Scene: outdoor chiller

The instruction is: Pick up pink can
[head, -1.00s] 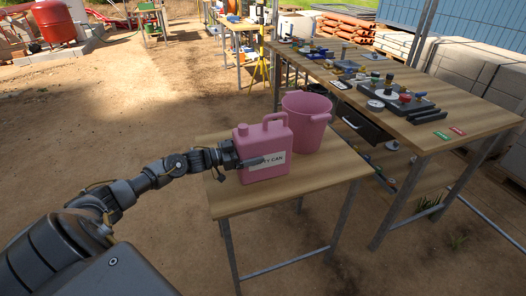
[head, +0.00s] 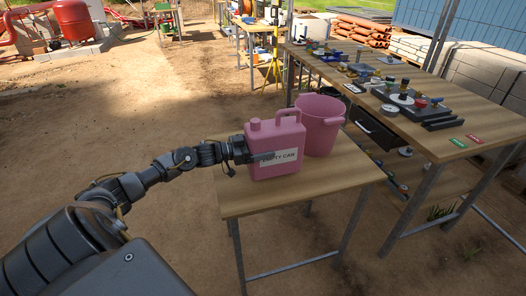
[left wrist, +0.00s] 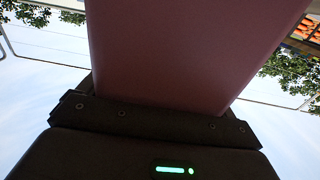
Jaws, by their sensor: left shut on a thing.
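The pink can (head: 283,140), a flat jug with a top handle, a cap and a white label ending in "TY CAN", is upright over the small wooden table (head: 320,190). My left gripper (head: 258,157) is shut on it from the left side, and one finger covers part of the label. The can seems slightly raised; I cannot tell clearly how far its base clears the top. In the left wrist view the can (left wrist: 195,50) fills the space beyond the gripper's dark body. My right gripper is not in view.
A pink bucket (head: 320,125) stands close behind the can, to its right. A longer workbench (head: 455,95) with several valves and gauges is at the right. The small table's front and right parts are bare. Open dirt ground lies to the left.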

